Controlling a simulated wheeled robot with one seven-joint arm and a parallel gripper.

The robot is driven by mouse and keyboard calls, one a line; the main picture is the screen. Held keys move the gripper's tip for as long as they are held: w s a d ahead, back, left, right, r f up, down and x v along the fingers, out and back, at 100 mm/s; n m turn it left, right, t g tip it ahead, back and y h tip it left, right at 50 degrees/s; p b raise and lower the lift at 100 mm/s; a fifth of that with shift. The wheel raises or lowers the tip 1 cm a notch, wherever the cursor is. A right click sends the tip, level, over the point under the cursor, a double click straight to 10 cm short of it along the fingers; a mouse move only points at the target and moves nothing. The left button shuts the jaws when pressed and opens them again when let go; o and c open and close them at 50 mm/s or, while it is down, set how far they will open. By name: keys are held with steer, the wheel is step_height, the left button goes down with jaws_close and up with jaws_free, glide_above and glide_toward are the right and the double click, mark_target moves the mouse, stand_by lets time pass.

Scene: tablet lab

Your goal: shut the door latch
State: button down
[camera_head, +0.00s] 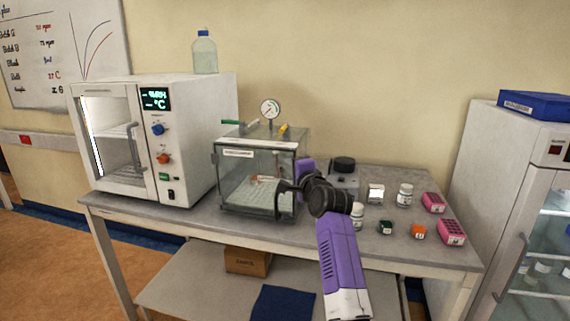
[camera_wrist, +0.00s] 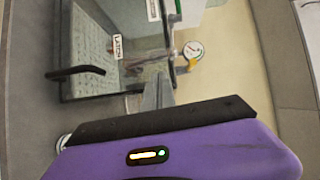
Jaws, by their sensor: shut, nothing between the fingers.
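The clear-walled chamber (camera_head: 238,191) with a grey frame stands in the middle of the bench. In the wrist view it shows turned on its side, with a label reading LATCH (camera_wrist: 118,47) on its front. A black bent handle (camera_wrist: 75,73) stands out from the front near that label. In the head view this handle (camera_head: 277,205) is near the chamber's right front edge, partly confused with my dark wrist. My gripper (camera_wrist: 157,93) is shut and empty, its grey fingers in front of the chamber and apart from the handle. I cannot tell the latch's exact position.
A pressure gauge (camera_head: 270,108) stands on the chamber top. A white oven (camera_head: 205,135) is to the left. Bottles (camera_head: 405,195), small jars and pink racks (camera_head: 452,232) lie on the right of the bench (camera_head: 400,258). A glass-door cabinet (camera_head: 500,150) stands at the far right.

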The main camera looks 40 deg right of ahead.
steer(key=shift+w+a, duration=0.35)
steer(key=shift+w, duration=0.5)
steer(key=shift+r+p, duration=0.1)
steer(key=shift+p, duration=0.25)
steer(key=shift+w+a+n+g+p, duration=0.15)
steer(key=shift+n+g+p, duration=0.15)
steer(key=shift+p, duration=0.05)
